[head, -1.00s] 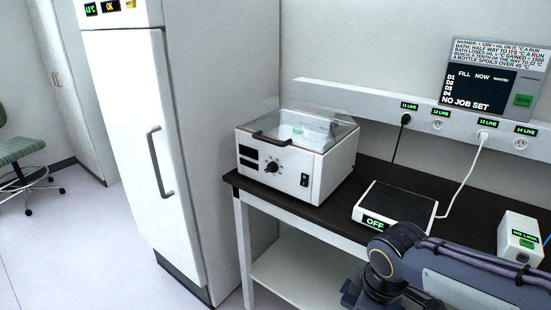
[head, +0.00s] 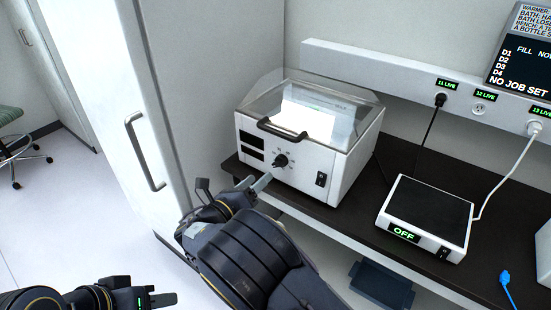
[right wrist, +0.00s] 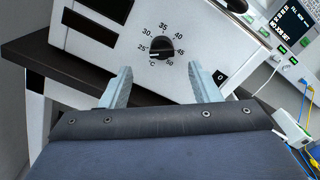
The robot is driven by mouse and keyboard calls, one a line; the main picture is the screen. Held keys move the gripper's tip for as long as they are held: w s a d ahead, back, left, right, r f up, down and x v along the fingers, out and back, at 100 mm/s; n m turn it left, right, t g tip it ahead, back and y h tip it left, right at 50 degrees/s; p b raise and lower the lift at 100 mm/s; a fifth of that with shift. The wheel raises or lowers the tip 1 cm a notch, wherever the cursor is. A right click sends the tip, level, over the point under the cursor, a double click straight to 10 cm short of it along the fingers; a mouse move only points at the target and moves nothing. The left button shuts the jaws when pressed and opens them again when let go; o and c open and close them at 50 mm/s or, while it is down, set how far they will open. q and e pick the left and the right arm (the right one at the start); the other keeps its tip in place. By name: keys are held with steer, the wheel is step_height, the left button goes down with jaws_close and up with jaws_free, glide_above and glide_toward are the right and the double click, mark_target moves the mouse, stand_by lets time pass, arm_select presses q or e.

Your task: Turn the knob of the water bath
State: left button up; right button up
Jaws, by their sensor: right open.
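The water bath (head: 318,165) is a white box with a clear lid, on the dark bench. Its black knob (head: 281,161) is on the front panel below the lid handle. In the right wrist view the knob (right wrist: 159,48) sits inside a dial marked 25 to 50 °C, its white mark pointing left near 25. My right gripper (head: 233,185) is open and empty in front of the panel. In the right wrist view its fingers (right wrist: 163,80) are spread either side below the knob, apart from it. My left gripper (head: 158,298) is at the bottom left, its jaw gap unclear.
A rocker switch (head: 321,179) is right of the knob. A black-topped device reading OFF (head: 430,212) stands further right on the bench (head: 392,168). A tall white cabinet (head: 205,90) stands close on the left. A socket rail (head: 400,75) runs behind.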

mark_target(276, 164)
steer(key=p+x, duration=0.1)
steer(key=x, duration=0.6)
steer(key=shift+d+p, duration=0.25)
steer(key=shift+p, duration=0.05)
steer(key=shift+c, duration=0.2)
steer(key=c, duration=0.9)
